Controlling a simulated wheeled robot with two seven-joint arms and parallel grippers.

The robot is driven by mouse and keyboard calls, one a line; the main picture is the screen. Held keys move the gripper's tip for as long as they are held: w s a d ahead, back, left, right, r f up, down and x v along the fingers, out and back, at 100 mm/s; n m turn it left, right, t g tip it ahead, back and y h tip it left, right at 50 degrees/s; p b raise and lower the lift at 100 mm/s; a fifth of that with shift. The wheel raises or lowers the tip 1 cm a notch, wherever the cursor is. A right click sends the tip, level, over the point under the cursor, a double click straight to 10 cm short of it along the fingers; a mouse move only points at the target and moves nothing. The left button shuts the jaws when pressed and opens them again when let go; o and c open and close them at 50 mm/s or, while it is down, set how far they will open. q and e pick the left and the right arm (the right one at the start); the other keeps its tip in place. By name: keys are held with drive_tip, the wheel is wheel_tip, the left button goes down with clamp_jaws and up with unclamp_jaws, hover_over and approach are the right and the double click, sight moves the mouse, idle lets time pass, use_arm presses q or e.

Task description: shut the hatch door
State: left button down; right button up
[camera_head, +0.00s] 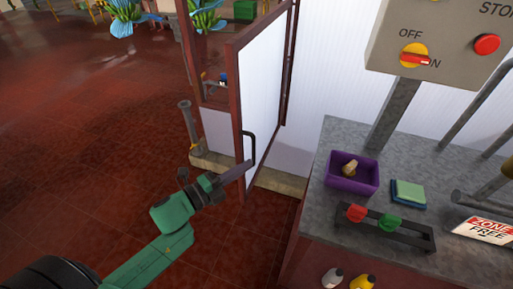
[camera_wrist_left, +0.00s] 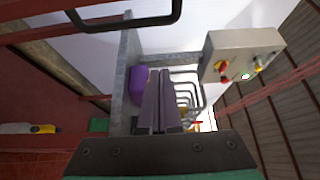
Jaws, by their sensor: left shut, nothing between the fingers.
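The hatch door (camera_head: 266,75) is a white panel in a dark red frame. It stands open, swung out from the white wall. Its black bar handle (camera_head: 253,147) is low on the panel; a dark bar handle (camera_wrist_left: 125,22) also crosses the top of the left wrist view. My left gripper (camera_head: 247,165) is shut and empty, its tips close to the lower end of the handle and the door's edge. Whether they touch is unclear. Its closed fingers (camera_wrist_left: 161,78) show in the left wrist view. My right gripper is not in view.
A grey counter (camera_head: 335,140) at right holds a purple bin (camera_head: 351,183), a sponge (camera_head: 408,193) and a black rack (camera_head: 385,226). A control box (camera_head: 440,45) stands above it. A short post (camera_head: 188,125) is left of the door.

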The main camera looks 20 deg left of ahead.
sight(253, 149)
use_arm(q)
drive_tip(key=p+x, duration=0.2)
drive_tip(key=x, duration=0.6)
drive_tip(key=a, duration=0.2)
drive_tip(key=w+a+p, duration=0.1)
drive_tip(key=a, duration=0.1)
drive_tip(key=shift+a+f, duration=0.1)
